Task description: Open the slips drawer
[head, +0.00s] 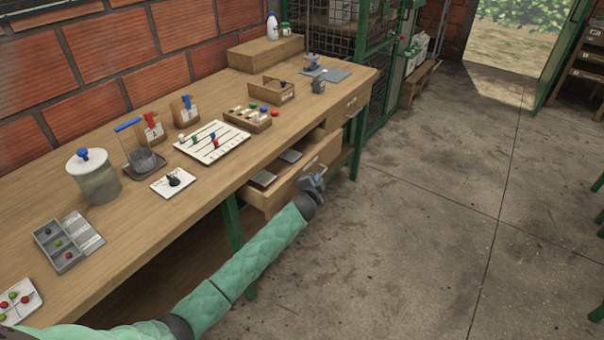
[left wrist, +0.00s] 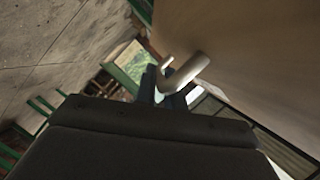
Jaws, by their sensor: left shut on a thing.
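The drawer (head: 293,187) under the wooden bench is pulled partly out, and dark flat items (head: 264,178) show inside it. I cannot read a label on it. My left gripper (head: 315,180) is at the drawer's front, shut on its handle. In the left wrist view the pale handle (left wrist: 185,72) lies between the dark fingers (left wrist: 170,88), beside the wooden drawer front (left wrist: 250,45). The fingers partly hide the handle in the head view. My right gripper is not in view.
A second drawer (head: 348,106) to the right is shut. The bench top (head: 215,185) holds a lidded jar (head: 94,180), trays and a board with coloured pegs (head: 211,141). Green bench legs (head: 233,222) stand below. The concrete floor (head: 430,210) on the right is clear.

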